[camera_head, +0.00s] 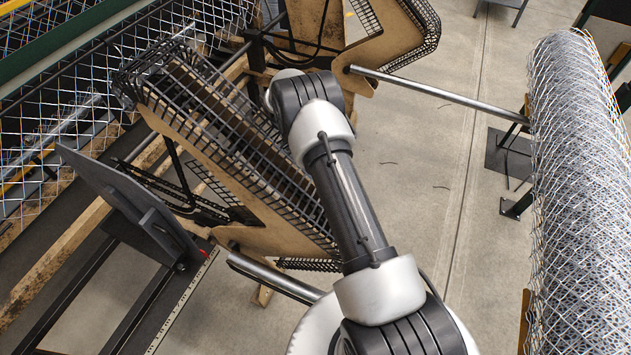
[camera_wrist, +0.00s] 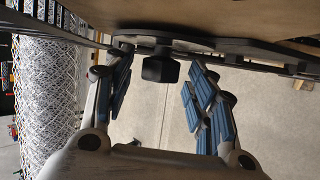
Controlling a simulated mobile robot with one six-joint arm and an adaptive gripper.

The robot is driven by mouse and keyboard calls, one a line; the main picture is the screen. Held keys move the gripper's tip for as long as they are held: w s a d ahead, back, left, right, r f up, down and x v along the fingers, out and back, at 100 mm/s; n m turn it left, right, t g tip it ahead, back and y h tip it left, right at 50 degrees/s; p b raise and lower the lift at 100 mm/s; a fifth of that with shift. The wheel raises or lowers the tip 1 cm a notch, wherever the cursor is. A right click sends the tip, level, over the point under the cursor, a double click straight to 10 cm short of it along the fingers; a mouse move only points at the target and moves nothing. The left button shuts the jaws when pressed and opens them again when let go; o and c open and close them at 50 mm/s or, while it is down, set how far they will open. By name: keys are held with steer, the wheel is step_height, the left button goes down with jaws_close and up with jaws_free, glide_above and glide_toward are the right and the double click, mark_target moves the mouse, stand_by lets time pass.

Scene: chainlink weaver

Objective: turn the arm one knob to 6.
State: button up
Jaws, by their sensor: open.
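A black blocky knob (camera_wrist: 160,70) shows in the wrist view, on the underside edge of a dark round plate (camera_wrist: 165,43). My gripper (camera_wrist: 158,84) is open, with its blue-padded fingers on the left and right of the knob. The knob stands between or just beyond the fingertips, with visible gaps on both sides. I cannot see a pointer or any numbers on it. In the head view, my gripper and the knob are hidden behind my arm and the machine.
A wooden machine arm (camera_head: 225,165) with black grid edging lies beside my arm, and another wooden arm (camera_head: 385,45) is above. A large wire-mesh roll (camera_head: 580,190) stands on the right. A metal bar (camera_head: 440,93) crosses toward it. Concrete floor (camera_head: 430,165) is clear between.

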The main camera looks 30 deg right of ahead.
steer(key=v, duration=0.7)
steer(key=shift+w+r, duration=0.1)
steer(key=shift+r, duration=0.05)
stand_by(0.5)
